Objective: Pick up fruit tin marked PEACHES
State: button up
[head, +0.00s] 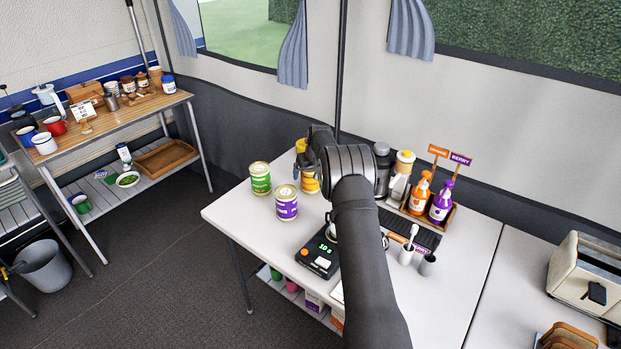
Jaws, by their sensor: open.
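A green tin (260,180) and a purple tin (286,205) stand upright on the white table, left of my gripper. A yellow-orange item (309,184) stands just behind them, partly hidden by my gripper; I cannot tell whether it is a tin. No label reads clearly as PEACHES, so I cannot tell which item is the peaches tin. My gripper (312,158) is open, beside and partly over the yellow-orange item. Its fingertips are mostly hidden, and I cannot tell whether they touch anything.
A black scale (320,254) sits in front of the tins. Bottles (398,180), a rack with orange and purple pump bottles (440,204) and small cups (427,265) stand to the right. The table (233,212) has free room at its left corner.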

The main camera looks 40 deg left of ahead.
jog(key=shift+w+a+f, duration=0.1)
jog(key=shift+a+f, duration=0.1)
jog(key=shift+f, duration=0.35)
jog(key=shift+c, duration=0.4)
jog(key=c, duration=1.1)
jog(key=shift+r, duration=0.1)
jog(key=shift+c, duration=1.1)
jog(key=shift+r, duration=0.1)
